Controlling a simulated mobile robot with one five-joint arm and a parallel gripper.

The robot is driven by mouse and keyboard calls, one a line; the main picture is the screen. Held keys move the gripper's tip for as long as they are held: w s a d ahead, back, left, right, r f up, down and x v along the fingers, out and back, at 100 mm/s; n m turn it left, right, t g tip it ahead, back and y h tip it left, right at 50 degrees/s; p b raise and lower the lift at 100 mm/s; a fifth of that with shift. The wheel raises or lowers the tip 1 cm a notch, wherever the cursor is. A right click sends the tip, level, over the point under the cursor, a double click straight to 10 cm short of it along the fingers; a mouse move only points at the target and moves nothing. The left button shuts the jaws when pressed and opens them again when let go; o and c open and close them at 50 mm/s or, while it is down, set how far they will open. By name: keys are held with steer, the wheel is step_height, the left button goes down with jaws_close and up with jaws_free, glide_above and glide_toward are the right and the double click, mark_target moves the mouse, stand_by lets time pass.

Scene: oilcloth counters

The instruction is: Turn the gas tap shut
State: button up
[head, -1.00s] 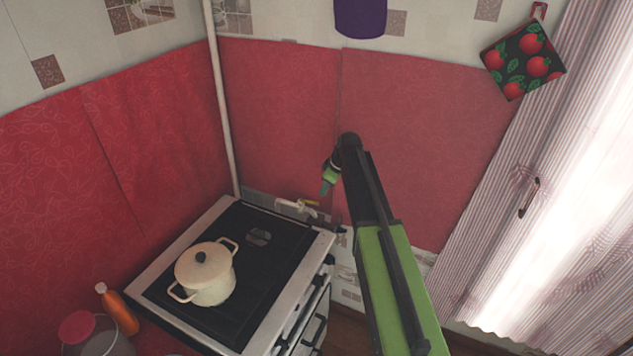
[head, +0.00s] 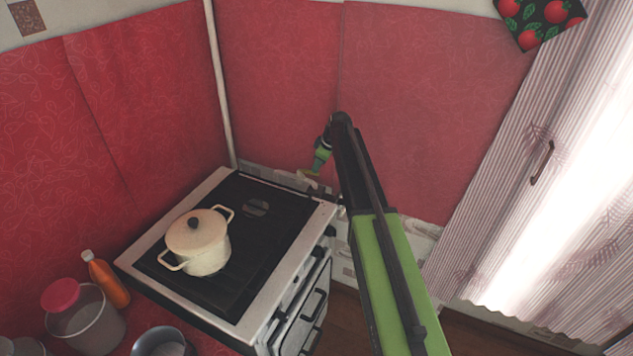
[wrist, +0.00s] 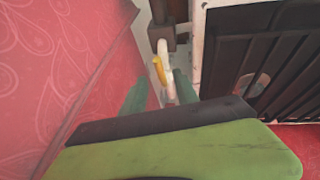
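The gas tap's yellow handle (wrist: 158,70) shows in the wrist view, on a pale pipe (wrist: 165,52) behind the stove. In the head view the yellow handle (head: 310,172) is small and partly hidden just below my gripper (head: 319,162). In the wrist view my gripper (wrist: 160,88) is open, with a green finger on each side. The handle shows in the gap between the fingertips, or just beyond them. I cannot tell whether a finger touches it.
The stove (head: 250,235) stands left of my arm, with a cream lidded pot (head: 200,245) on it. The red-covered wall (wrist: 55,70) is close beside the gripper. An orange bottle (head: 107,278) and a bucket with a pink lid (head: 88,320) stand at the lower left.

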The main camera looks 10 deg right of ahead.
mark_target(309, 172)
steer(key=b+x, duration=0.3)
steer(key=x, duration=0.2)
steer(key=shift+f, duration=0.15)
jaws_close()
steer(key=shift+s, duration=0.1)
stand_by(0.9)
